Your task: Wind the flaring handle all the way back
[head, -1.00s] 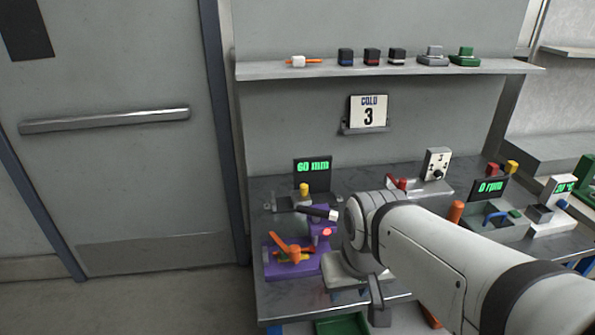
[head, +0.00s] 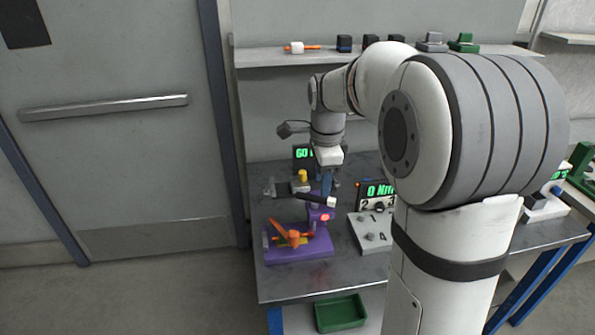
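A purple fixture (head: 300,248) stands at the left of the bench. A three-armed orange handle (head: 289,230) sits low on it, at its left. A dark bar with a white end (head: 316,200) slants across the top of its upright, above a glowing red spot. I cannot tell for sure which of the two is the flaring handle. My gripper (head: 327,190) points down above and just behind the dark bar. Its fingers are small and partly overlapped, so I cannot see a gap or contact.
A green-lit display (head: 304,153) and a yellow knob (head: 302,175) stand behind the fixture. A grey panel with numbered knobs (head: 371,238) is to its right. A green tray (head: 341,313) sits below the bench front. My arm hides much of the bench's right side.

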